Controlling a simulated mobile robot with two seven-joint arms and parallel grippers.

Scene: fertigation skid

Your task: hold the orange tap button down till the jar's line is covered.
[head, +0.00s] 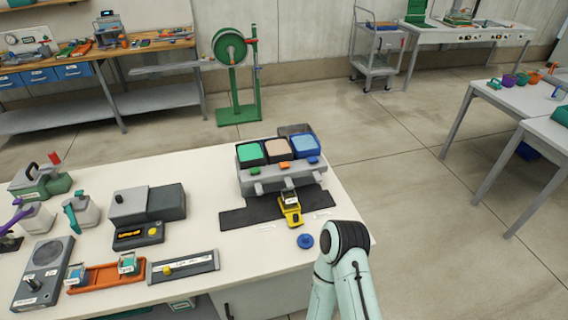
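A grey dispenser (252,186) stands at the right part of the white bench, with green, peach and blue tanks on top. The orange tap button (284,165) is at its front middle, below the peach tank (278,150). A small jar (290,197) in a yellow holder (291,216) stands in front of the middle tap on a dark mat. Its line and fill level are too small to tell. A mint arm link of mine rises at the lower right, but neither gripper shows. Nothing of mine is seen touching the button.
A blue round lid or knob (305,241) lies right of the yellow holder. An orange tray (97,276), a grey slide fixture (184,267), a grey box with a black knob (146,203) and several bottles crowd the left of the bench (235,250).

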